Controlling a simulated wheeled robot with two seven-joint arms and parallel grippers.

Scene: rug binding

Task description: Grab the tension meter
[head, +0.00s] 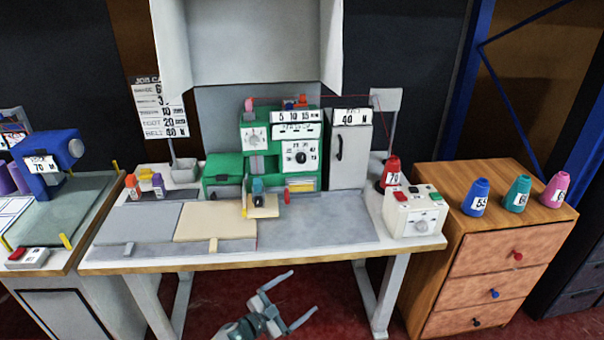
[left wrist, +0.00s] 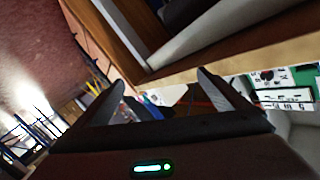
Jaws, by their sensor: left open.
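I cannot tell for sure which thing is the tension meter. A white box with a round dial and coloured buttons (head: 415,214) sits at the table's right end. A grey cabinet with a dark handle (head: 350,155) stands at the back under a sign reading 40 N. My left gripper (head: 302,291) is open and empty, in front of the table and below its front edge, apart from everything on top. Its two spread fingers also show in the left wrist view (left wrist: 160,88). My right gripper is not in view.
The green machine (head: 226,170) stands mid-table (head: 330,258), with a tan plate (head: 215,222) at its front. A red cone (head: 390,174) stands behind the dial box. A wooden drawer cabinet (head: 500,243) at right bears blue, teal and pink cones. The grey tabletop at front right is clear.

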